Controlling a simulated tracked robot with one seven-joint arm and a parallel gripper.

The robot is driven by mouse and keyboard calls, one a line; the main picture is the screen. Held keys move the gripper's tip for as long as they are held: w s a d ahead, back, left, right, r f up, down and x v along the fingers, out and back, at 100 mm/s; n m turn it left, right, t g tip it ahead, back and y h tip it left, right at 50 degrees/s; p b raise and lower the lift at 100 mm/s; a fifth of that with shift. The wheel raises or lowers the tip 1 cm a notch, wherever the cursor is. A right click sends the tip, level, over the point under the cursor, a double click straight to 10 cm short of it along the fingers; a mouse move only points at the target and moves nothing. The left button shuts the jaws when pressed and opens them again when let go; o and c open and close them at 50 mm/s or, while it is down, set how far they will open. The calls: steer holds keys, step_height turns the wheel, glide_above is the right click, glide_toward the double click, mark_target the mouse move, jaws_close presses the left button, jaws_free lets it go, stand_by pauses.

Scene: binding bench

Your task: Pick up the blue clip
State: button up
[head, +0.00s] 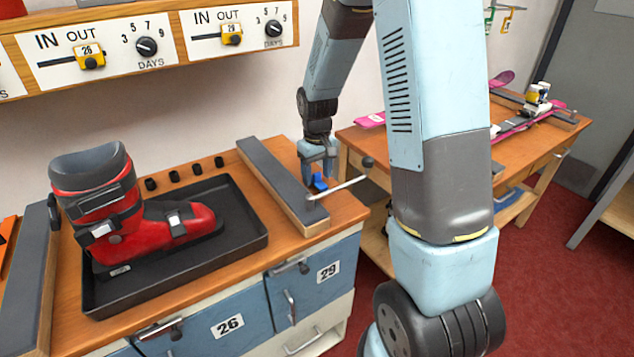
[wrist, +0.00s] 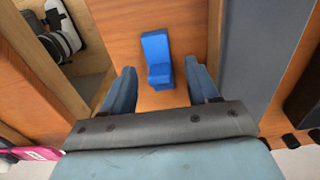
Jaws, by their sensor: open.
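The blue clip (head: 319,182) lies on the wooden bench top near its right end, right of a grey-topped rail. In the wrist view the blue clip (wrist: 158,60) is a small L-shaped piece on the wood. My gripper (head: 318,168) is pointing down above and around the clip in the head view, partly hiding it. In the wrist view my open gripper (wrist: 160,82) has one finger to each side, with the clip between and a little beyond the fingertips. I cannot tell whether the fingers touch the wood.
The grey-topped rail (head: 277,178) stands close left of the gripper. A red ski boot (head: 105,215) stands in a black tray (head: 258,236). A second bench (head: 367,140) is behind.

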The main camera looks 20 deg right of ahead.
steer(key=shift+f, duration=0.4)
jaws_close()
steer(key=shift+r, duration=0.15)
